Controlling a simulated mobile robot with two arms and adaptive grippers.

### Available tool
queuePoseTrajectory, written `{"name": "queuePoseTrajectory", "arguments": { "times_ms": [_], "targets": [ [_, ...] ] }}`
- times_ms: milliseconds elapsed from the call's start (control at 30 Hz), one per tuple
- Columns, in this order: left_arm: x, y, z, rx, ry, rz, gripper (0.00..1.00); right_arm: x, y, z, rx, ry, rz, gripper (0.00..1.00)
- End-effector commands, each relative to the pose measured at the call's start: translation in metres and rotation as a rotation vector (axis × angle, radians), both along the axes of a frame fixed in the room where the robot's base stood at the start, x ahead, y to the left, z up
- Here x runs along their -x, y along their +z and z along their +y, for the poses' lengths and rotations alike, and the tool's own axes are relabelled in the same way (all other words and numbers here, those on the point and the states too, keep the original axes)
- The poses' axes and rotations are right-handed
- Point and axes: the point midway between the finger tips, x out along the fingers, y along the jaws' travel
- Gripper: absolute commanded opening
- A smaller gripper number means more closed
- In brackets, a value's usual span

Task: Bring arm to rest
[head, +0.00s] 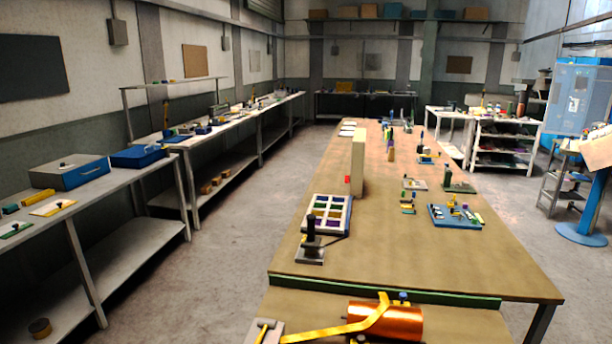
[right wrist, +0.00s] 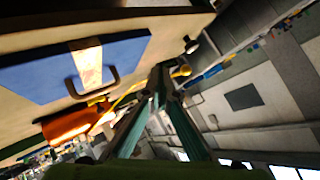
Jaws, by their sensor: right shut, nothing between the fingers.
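My right gripper (right wrist: 161,82) shows in the right wrist view, its two green-grey fingers meeting at the tips with nothing between them. A small yellow knob (right wrist: 181,71) appears just beyond the tips; I cannot tell how far off it is. A blue panel (right wrist: 50,75) with a dark handle lies to the left of the fingers in that view, and an orange roll (right wrist: 72,125) shows below it. Neither of my grippers is in the head view.
A long wooden table (head: 400,245) holds a copper foil roll (head: 385,320) with a yellow strip, a white compartment tray (head: 318,226), a tall beige block (head: 358,163) and a blue tray (head: 455,217). Benches (head: 130,251) line the left wall. The floor (head: 230,240) between is clear.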

Motion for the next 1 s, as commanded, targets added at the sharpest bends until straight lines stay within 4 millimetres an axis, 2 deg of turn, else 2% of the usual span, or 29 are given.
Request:
{"name": "queuePoseTrajectory", "arguments": {
  "times_ms": [33,100,200,300,500,600,767,867,967,1000],
  "targets": [
    [0.002,0.000,0.000,0.000,0.000,0.002,0.00,0.020,-0.023,-0.023,0.102,0.004,0.047,0.00],
    [0.002,0.000,0.000,-0.001,0.000,0.003,0.00,0.043,-0.046,-0.053,0.228,0.013,0.104,0.00],
    [0.002,0.000,0.000,-0.001,0.000,0.003,0.00,0.073,-0.068,-0.089,0.370,0.029,0.179,0.00],
    [0.002,0.000,0.000,-0.001,0.000,0.003,0.00,0.101,-0.083,-0.120,0.488,0.045,0.251,0.00],
    [0.001,0.000,0.000,0.000,0.000,0.002,0.00,0.156,-0.099,-0.176,0.681,0.077,0.390,0.00],
    [0.000,-0.008,0.000,0.000,0.000,0.001,0.00,0.144,-0.135,-0.170,0.669,0.082,0.391,0.00],
    [0.000,-0.016,0.000,0.000,0.000,0.001,0.00,0.137,-0.188,-0.168,0.667,0.089,0.408,0.00],
    [0.000,-0.023,0.000,0.000,0.000,0.000,0.00,0.135,-0.229,-0.167,0.667,0.096,0.420,0.00],
    [0.000,-0.031,0.000,0.000,0.000,0.000,0.00,0.138,-0.278,-0.166,0.667,0.104,0.437,0.00],
    [0.000,-0.035,0.000,0.000,0.000,0.000,0.00,0.140,-0.300,-0.166,0.667,0.108,0.443,0.00]
  ]
}}
